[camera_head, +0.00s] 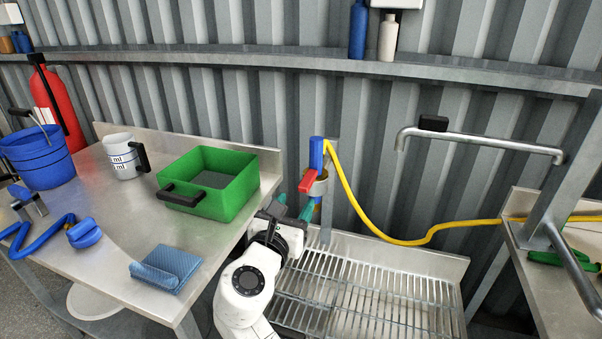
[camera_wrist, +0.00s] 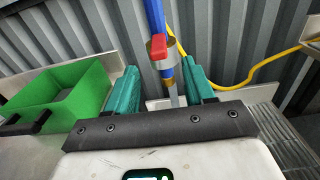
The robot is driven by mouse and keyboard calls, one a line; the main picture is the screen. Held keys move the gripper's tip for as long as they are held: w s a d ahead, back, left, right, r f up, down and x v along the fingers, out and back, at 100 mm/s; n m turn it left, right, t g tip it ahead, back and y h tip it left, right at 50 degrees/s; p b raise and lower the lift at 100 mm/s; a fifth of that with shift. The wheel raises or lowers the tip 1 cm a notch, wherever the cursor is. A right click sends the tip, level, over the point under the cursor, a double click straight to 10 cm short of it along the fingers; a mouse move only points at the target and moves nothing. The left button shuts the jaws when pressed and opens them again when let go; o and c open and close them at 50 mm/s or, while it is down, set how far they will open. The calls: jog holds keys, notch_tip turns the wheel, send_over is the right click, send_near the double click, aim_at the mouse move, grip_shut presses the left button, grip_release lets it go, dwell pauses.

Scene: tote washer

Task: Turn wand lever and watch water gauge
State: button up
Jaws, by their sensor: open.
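The blue wand (camera_head: 316,153) stands upright in a grey ring holder (camera_head: 319,185) at the back edge of the wire rack. Its red lever (camera_head: 308,181) sticks out toward my side and a little left. My gripper (camera_head: 294,206) has teal fingers, spread apart and empty, just below and in front of the lever. In the wrist view, the red lever (camera_wrist: 158,47) and the wand (camera_wrist: 155,16) show beyond the gap between the fingers (camera_wrist: 160,68). I cannot tell whether a finger touches the wand. I cannot make out a water gauge.
A green tote (camera_head: 235,190) stands on the left table close to my gripper. A blue cloth (camera_head: 166,269), white jug (camera_head: 122,157) and blue bucket (camera_head: 38,160) are there too. A yellow hose (camera_head: 378,226) runs right from the wand. The wire rack (camera_head: 360,295) is bare.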

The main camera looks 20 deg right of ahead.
aim_at(313, 169)
jog(key=shift+w+r, duration=0.2)
jog(key=shift+w, duration=0.2)
jog(key=x, duration=1)
jog(key=shift+d+r, duration=0.1)
jog(key=shift+d, duration=0.05)
jog(key=shift+c, duration=0.2)
grip_shut()
